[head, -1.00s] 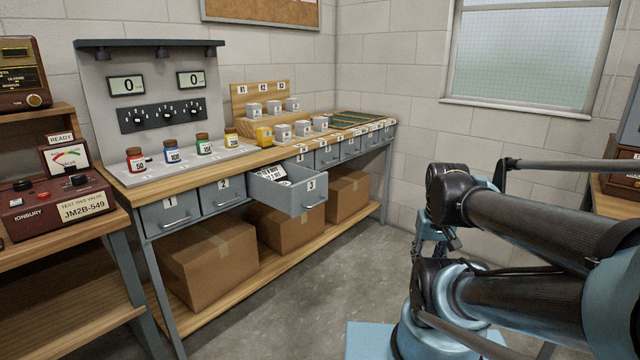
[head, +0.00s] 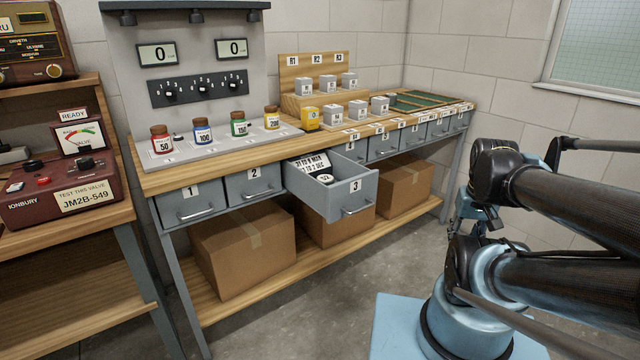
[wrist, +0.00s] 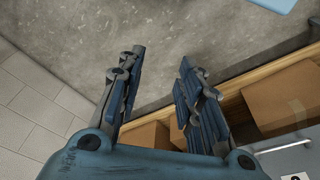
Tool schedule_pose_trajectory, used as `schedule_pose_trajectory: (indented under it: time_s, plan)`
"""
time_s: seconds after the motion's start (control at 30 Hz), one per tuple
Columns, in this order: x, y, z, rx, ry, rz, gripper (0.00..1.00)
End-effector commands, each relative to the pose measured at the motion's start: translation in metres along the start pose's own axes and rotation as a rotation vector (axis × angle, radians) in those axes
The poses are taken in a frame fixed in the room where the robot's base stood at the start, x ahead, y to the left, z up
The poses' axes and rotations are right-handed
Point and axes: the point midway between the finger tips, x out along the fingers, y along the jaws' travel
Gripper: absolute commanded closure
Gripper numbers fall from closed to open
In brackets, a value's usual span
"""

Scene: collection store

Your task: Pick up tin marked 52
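The open drawer marked 3 (head: 357,205) holds a small round dark tin with a white label (head: 326,179). Its number is too small to read surely, though it may be 52. The drawer's front hides part of the inside. In the wrist view my gripper (wrist: 161,58) is open and empty, its two fingers apart above the bare floor. It is away from the drawer. I cannot make out the fingers in the head view.
Jars marked 50, 100, 150 and 200 stand on the bench at left, the red one (head: 162,140) first. Cardboard boxes (head: 244,246) fill the lower shelf. The floor (head: 270,325) before the bench is clear.

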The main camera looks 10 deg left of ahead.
Motion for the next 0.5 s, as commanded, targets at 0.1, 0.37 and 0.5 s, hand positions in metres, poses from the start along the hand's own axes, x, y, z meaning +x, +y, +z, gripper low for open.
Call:
schedule_pose_trajectory:
  time_s: [0.1,0.37,0.5]
  plan:
    - [0.000,0.000,0.000,0.000,0.000,0.000,0.67]
    - [-0.005,-0.001,0.005,-0.004,0.008,0.000,0.46]
    - [-0.017,-0.005,-0.004,-0.057,0.006,-0.005,0.24]
